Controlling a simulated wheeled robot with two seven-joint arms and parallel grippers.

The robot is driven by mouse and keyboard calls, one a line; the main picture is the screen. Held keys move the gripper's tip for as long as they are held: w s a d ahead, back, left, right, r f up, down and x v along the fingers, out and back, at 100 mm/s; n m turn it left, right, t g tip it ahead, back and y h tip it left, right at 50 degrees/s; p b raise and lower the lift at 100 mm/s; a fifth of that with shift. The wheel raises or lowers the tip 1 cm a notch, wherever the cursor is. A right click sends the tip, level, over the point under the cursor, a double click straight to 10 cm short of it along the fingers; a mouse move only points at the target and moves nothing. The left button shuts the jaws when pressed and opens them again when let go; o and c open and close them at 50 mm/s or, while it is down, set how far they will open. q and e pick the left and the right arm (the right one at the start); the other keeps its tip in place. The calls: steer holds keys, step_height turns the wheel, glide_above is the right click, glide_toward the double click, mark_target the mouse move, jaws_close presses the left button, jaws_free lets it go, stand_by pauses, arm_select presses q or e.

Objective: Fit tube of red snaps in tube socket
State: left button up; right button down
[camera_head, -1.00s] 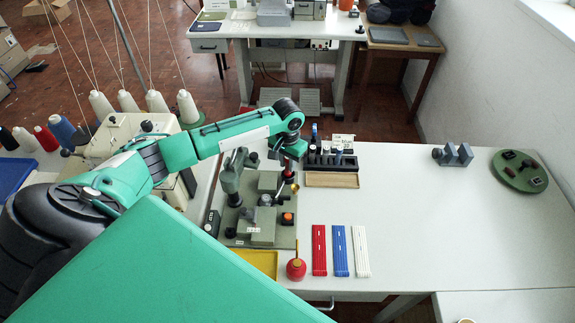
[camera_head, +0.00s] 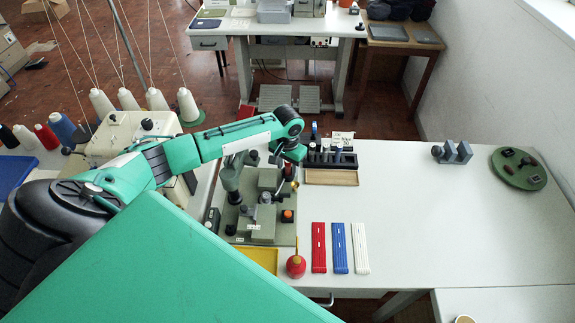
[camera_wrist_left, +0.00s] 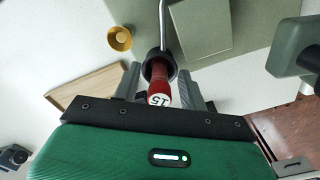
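The red tube (camera_wrist_left: 159,86), with a white round end bearing dark characters, stands in or against a dark ring-shaped holder (camera_wrist_left: 158,68), apparently the tube socket, in the left wrist view. My left gripper (camera_wrist_left: 160,73) has one finger on each side of the tube, with a narrow gap showing on both sides, so it looks open around it. How deep the tube sits is hidden. In the head view my left gripper (camera_head: 289,165) is over the back right of the green-grey press station (camera_head: 262,238). My right gripper is not in view.
Red (camera_head: 319,247), blue (camera_head: 340,247) and white (camera_head: 360,247) strips lie right of the press. A red oil can (camera_head: 296,265) stands near the front. A dark rack (camera_head: 332,157) and wooden tray (camera_head: 331,177) are behind. The table's right side is mostly free.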

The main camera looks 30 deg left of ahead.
arm_select(q)
step_height(320, 180, up, 11)
steer(key=shift+r+b, duration=0.1)
steer(key=shift+b, duration=0.95)
steer(key=shift+r, duration=0.75)
steer(key=shift+f, duration=0.15)
